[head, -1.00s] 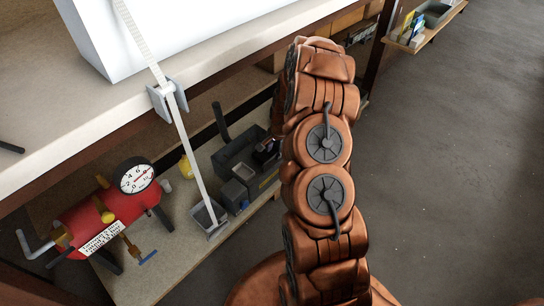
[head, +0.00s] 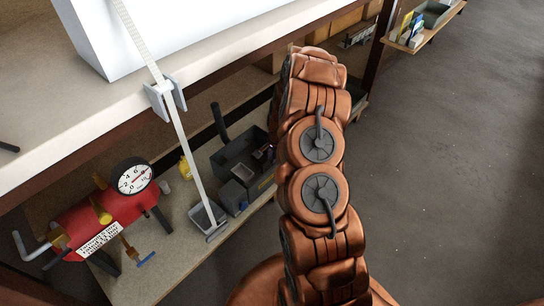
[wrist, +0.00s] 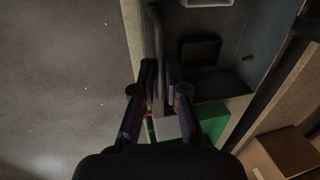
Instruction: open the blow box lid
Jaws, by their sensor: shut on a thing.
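The dark grey blow box (head: 228,158) sits on the lower shelf in the head view, with its inside visible from above. In the wrist view the box (wrist: 252,45) lies to the right, open towards me, with a small dark tray-like part inside. The lid (wrist: 155,35) seems to be the dark narrow panel along the box's left side, seen nearly edge-on. My gripper (wrist: 159,70) is shut on this panel, one finger on each side. In the head view my arm hides most of the gripper and the lid.
A red tank (head: 100,225) with a white gauge (head: 133,177) stands left on the shelf. The white workbench (head: 90,120) overhangs the shelf. Open floor (head: 450,170) lies right of my arm.

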